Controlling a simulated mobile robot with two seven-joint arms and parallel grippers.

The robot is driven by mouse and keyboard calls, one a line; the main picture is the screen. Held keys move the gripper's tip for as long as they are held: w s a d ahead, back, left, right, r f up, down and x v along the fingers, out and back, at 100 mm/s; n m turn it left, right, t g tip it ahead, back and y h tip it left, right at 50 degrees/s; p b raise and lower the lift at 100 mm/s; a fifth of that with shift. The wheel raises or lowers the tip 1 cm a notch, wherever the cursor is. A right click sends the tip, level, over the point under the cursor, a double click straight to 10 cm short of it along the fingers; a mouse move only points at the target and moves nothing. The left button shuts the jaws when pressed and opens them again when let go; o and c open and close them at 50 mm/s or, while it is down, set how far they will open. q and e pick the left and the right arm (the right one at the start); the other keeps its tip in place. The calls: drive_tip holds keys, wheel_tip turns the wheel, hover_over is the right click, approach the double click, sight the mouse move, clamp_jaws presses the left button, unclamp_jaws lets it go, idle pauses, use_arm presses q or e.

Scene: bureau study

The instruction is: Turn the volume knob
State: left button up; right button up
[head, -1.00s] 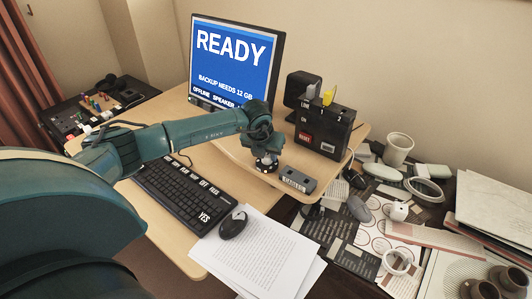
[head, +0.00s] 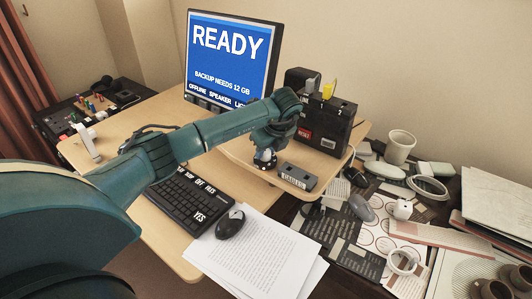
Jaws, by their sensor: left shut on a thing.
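My left arm reaches in from the left to the raised wooden shelf of the desk. My left gripper (head: 265,160) points down there, tilted, with its wrist up and to the right. It is shut on a small round thing at the shelf surface, which looks like the volume knob; the fingers hide most of it. A grey box with a label (head: 297,177) lies just right of the gripper, apart from it. The monitor (head: 232,62) behind shows READY, BACKUP NEEDS 12 GB and a bottom row with OFFLINE and SPEAKER. My right gripper is not in view.
A black keyboard (head: 190,203), a mouse (head: 230,224) and papers (head: 262,258) lie in front. A dark box with a red label (head: 325,125) stands behind right of the gripper. The right side is cluttered with a white cup (head: 399,147), rings and sheets.

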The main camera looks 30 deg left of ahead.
use_arm(q)
drive_tip(key=n+g+b, duration=0.1)
drive_tip(key=n, duration=0.2)
drive_tip(key=shift+w+d+f, duration=0.1)
drive_tip(key=n+g, duration=0.1)
drive_tip(key=n, duration=0.1)
drive_tip(key=shift+n+b, duration=0.35)
drive_tip(key=shift+n, duration=0.05)
drive_tip(key=n+g+b, duration=0.1)
drive_tip(key=n, duration=0.3)
drive_tip(key=shift+w+g, duration=0.15)
drive_tip(key=shift+g, duration=0.25)
drive_tip(key=shift+n+g+h, duration=0.4)
drive_tip(key=shift+n, duration=1)
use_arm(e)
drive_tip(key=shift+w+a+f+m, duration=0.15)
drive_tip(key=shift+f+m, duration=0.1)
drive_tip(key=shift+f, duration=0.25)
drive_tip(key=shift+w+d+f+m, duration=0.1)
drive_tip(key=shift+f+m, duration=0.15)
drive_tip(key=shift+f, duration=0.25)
use_arm(q)
drive_tip(key=o, duration=1)
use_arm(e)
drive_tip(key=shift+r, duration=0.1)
